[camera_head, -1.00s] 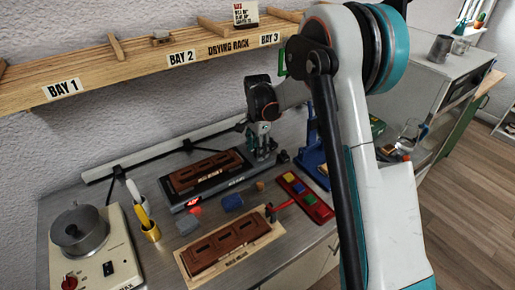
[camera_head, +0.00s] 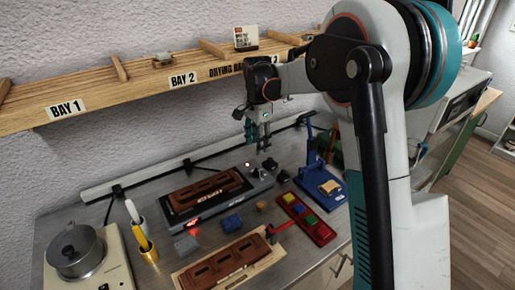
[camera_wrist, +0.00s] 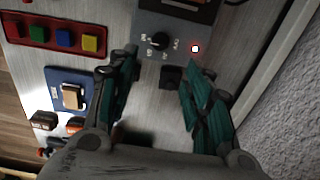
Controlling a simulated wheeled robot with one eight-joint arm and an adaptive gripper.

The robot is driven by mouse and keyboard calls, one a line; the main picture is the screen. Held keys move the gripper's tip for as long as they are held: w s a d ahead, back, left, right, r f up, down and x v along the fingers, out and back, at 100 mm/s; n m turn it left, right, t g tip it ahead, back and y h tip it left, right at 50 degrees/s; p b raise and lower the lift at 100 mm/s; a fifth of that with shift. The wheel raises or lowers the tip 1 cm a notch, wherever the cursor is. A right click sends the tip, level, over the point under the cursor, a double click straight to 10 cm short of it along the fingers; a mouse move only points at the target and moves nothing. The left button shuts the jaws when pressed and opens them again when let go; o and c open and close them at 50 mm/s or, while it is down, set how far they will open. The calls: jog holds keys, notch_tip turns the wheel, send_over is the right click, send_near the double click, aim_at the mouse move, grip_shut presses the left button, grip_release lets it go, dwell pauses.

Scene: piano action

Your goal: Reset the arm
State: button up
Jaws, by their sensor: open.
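My gripper (camera_head: 258,138) hangs in the air above the back right part of the metal bench, its fingers pointing down. In the wrist view my gripper (camera_wrist: 158,92) shows its two teal fingers spread apart with nothing between them. A black knob (camera_wrist: 160,41) on the grey heated unit and a small black block (camera_wrist: 171,77) lie below and beyond the fingertips. The grey unit (camera_head: 262,184) carries a brown moulded piece (camera_head: 207,192) on its top. My gripper touches none of these.
The drying rack (camera_head: 140,92) runs along the wall behind and left of my gripper. On the bench are a red tray (camera_head: 322,232) of coloured blocks, a blue press (camera_head: 318,176), a brown mould (camera_head: 215,262), and a hot plate with a pot (camera_head: 76,250).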

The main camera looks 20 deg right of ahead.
jog(key=shift+r, duration=0.1)
jog(key=s+r+n+t, duration=0.3)
jog(key=s+r+n, duration=0.55)
jog(key=s, duration=0.85)
jog(key=s+f+n+t, duration=0.2)
jog(key=s+n+t, duration=0.2)
jog(key=s, duration=1.3)
jog(key=shift+n, duration=1.05)
